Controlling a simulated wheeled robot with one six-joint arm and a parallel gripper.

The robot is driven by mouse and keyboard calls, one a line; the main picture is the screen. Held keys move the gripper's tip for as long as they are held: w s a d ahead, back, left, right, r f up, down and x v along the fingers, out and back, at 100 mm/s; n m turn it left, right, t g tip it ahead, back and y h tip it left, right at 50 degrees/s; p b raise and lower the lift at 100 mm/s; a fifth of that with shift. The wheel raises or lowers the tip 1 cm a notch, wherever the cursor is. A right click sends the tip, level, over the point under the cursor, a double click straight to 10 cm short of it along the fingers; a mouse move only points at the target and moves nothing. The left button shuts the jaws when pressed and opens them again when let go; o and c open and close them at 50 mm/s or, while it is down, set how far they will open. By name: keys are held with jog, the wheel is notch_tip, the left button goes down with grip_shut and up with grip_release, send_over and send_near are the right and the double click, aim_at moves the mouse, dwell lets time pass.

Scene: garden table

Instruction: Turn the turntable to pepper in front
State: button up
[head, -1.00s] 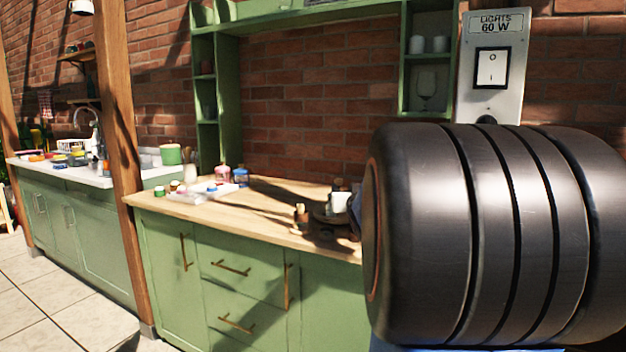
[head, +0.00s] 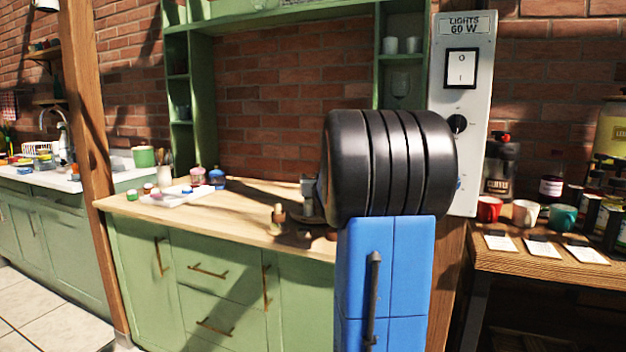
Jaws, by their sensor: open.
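The turntable (head: 312,219) is a dark round shape on the wooden counter, mostly hidden behind my black ribbed arm link. A grey container (head: 308,188) stands at it, partly covered by the link. A small brown mill-like item (head: 279,213) stands at the left of the turntable; I cannot tell if it is on it. I cannot make out which item is the pepper. My gripper does not show; only my arm's black and blue links are in view, in front of the turntable's right side.
The wooden counter (head: 222,212) is clear left of the turntable. A white tray (head: 172,197) with small jars and two bottles, pink and blue (head: 217,178), stand farther left. A light-switch panel (head: 461,110) rises right of my arm. Mugs (head: 526,213) stand on a right-hand table.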

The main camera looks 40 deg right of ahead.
jog(key=shift+w+d, duration=0.15)
jog(key=shift+w, duration=0.05)
grip_shut()
jog(key=shift+n+t+y, duration=0.5)
jog(key=shift+n+y, duration=0.2)
jog(key=shift+y, duration=0.2)
jog(key=shift+w+a+n+t+y, duration=0.1)
jog(key=shift+a+n+t+y, duration=0.3)
jog(key=shift+n+y, duration=1.45)
jog(key=shift+w+a+n+t+y, duration=0.1)
jog(key=shift+a+n+y, duration=0.75)
jog(key=shift+y, duration=1.7)
jog(key=shift+a+n+t+y, duration=0.2)
jog(key=shift+a+n+y, duration=0.1)
jog(key=shift+n+y, duration=1.6)
jog(key=shift+a+y, duration=0.15)
jog(key=shift+y, duration=0.75)
